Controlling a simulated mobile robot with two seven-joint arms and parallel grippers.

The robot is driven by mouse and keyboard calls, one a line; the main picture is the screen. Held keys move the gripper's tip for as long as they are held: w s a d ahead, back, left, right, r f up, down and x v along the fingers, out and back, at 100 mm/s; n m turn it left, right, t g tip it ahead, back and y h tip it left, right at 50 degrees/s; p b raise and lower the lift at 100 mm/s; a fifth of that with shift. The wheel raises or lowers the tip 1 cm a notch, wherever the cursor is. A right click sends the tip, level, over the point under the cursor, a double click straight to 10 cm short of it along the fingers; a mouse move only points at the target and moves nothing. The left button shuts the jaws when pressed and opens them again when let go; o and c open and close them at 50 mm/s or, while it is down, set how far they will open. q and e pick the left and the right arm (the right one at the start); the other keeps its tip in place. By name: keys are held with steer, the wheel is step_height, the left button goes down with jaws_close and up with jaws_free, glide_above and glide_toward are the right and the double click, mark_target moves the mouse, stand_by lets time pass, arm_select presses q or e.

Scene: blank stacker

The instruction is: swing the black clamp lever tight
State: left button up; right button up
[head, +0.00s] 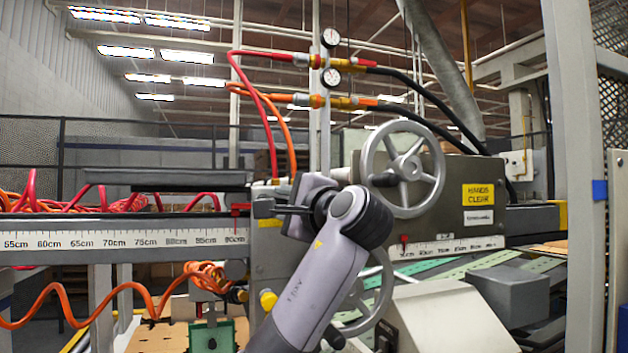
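My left arm rises from the bottom middle, and its wrist and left gripper (288,210) are at the left end of the grey machine head, in front of the rail. A dark bar sticks out to the left there, at the gripper. I cannot tell whether it is the black clamp lever or part of my fingers. The wrist hides much of this spot, so the lever is not clearly made out and any contact cannot be judged. My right gripper is not in view.
A grey handwheel (403,168) stands right of my wrist, with a second one partly behind my forearm. A white scale (130,240) runs along the rail at left. Orange coiled hose (205,275) hangs below it. A grey post (578,150) stands at right.

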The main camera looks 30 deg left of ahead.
arm_select(q)
steer(key=w+d+r+m+t+h+p, duration=0.1)
steer(key=w+d+r+m+t+p, duration=0.25)
steer(key=m, duration=1.55)
steer(key=s+d+f+t+b, duration=0.1)
steer(key=s+d+f+b, duration=0.1)
steer(key=s+d+b, duration=0.2)
steer(key=shift+s+d+t, duration=0.35)
steer(key=shift+s+d, duration=0.5)
steer(key=shift+d, duration=0.3)
steer(key=shift+w+f, duration=0.1)
steer(key=shift+f, duration=0.05)
